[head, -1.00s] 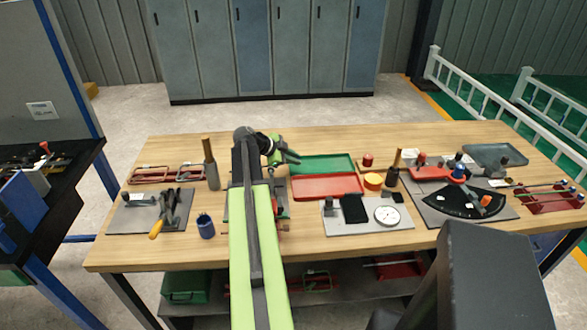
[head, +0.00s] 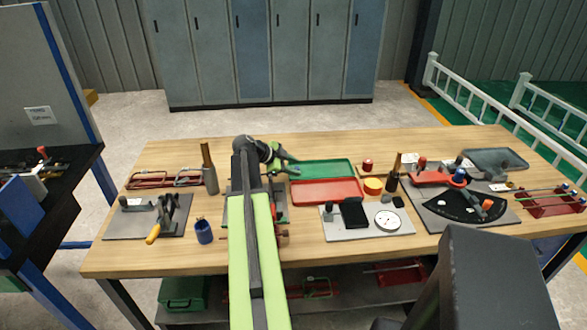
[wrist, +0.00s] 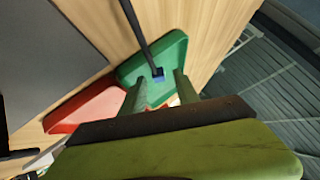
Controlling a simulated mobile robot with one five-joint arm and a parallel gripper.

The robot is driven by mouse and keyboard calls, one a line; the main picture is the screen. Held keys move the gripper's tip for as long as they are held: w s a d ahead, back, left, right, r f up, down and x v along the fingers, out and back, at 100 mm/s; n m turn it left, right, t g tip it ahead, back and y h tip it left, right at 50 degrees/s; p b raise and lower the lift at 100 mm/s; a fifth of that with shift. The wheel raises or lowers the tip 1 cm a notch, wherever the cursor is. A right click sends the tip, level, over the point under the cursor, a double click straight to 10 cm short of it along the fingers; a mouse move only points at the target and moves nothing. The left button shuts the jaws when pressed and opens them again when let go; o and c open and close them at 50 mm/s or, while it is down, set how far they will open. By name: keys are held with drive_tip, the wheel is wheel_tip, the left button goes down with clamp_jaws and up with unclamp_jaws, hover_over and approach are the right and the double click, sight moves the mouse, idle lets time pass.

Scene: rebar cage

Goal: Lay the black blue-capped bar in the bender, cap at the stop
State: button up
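The black bar (wrist: 139,35) runs down from the top edge in the wrist view. Its blue cap (wrist: 158,77) shows over the green tray (wrist: 177,46). My gripper (wrist: 160,80) has its fingers spread, one on each side of the capped end; I cannot tell whether they touch it. In the head view my gripper (head: 288,160) is at the left end of the green tray, and my arm hides the bar. The bender (head: 458,207), a black quadrant on a grey plate with red and blue knobs, stands at the right of the bench. Its stop is not clear.
A red tray (head: 330,192) lies in front of the green one. A dial-gauge plate (head: 372,233), yellow tin (head: 373,186) and dark bottle (head: 392,183) stand between trays and bender. A red bar rack (head: 552,202) is at the far right. Clamps and a blue cup (head: 204,232) are left.

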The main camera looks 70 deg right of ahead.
drive_tip(key=p+v, duration=0.7)
drive_tip(key=v, duration=0.5)
drive_tip(key=shift+r+p, duration=0.2)
drive_tip(key=shift+p, duration=0.1)
